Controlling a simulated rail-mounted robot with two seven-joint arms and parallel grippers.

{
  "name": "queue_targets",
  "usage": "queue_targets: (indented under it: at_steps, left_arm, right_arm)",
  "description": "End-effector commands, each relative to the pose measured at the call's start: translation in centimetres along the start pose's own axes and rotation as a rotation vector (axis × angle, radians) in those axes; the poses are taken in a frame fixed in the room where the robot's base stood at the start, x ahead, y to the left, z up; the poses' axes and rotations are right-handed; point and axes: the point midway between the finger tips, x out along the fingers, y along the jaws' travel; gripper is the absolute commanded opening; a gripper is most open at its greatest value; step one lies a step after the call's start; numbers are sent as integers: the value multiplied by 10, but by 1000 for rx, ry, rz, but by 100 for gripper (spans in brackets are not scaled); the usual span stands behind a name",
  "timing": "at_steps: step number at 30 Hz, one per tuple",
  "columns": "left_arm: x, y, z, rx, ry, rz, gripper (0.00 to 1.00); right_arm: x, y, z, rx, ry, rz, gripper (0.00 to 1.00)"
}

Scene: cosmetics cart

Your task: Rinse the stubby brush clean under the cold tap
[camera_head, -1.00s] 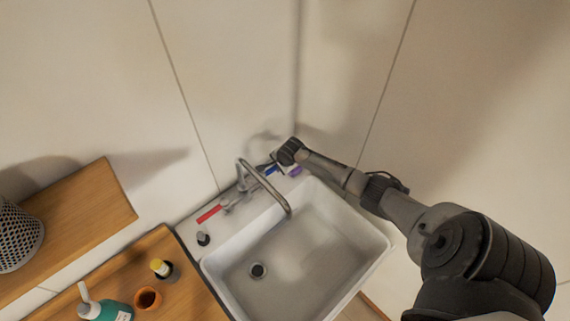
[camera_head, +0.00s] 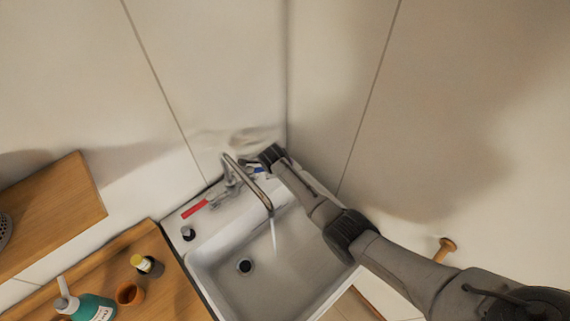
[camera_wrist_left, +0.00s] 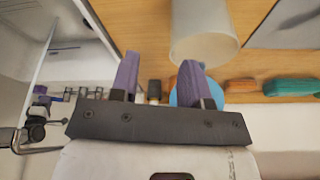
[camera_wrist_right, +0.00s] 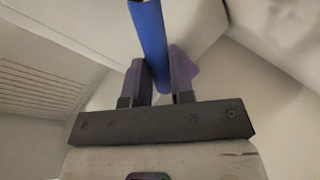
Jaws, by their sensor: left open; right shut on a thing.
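The tap (camera_head: 246,180) stands at the back of the white sink (camera_head: 196,262), and water (camera_head: 274,236) runs from its spout into the basin. Its blue handle (camera_head: 259,170) is at the back right, and its red handle (camera_head: 195,208) is at the left. My right gripper (camera_wrist_right: 156,66) is shut on the blue handle, which shows as a blue bar (camera_wrist_right: 150,35) between its fingers in the right wrist view. My left gripper (camera_wrist_left: 157,72) is open and empty, outside the head view. I cannot pick out the stubby brush in any view.
A wooden counter (camera_head: 160,300) left of the sink holds a teal pump bottle (camera_head: 88,308), an orange cup (camera_head: 130,294) and a yellow-capped bottle (camera_head: 147,265). A wooden shelf (camera_head: 60,200) is farther left. A whitish cup (camera_wrist_left: 205,35) is close beyond my left gripper.

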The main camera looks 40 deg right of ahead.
Motion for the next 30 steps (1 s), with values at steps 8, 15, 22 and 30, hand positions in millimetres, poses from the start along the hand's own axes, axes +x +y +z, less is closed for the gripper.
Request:
queue_targets:
  at_steps: [8, 15, 22, 30]
  left_arm:
    - [2, -1, 1, 4, -1, -3, 43]
    - [2, 0, 1, 1, -1, -1, 43]
    - [2, 2, 0, -7, 0, 6, 43]
    - [2, 3, 0, -9, 1, 7, 43]
  right_arm:
    - [-1, 2, 12, 12, 8, 1, 0]
    - [-1, 3, 12, 11, 9, 1, 0]
    - [0, 3, 12, 11, 8, 0, 38]
    - [-1, 3, 12, 11, 7, 0, 48]
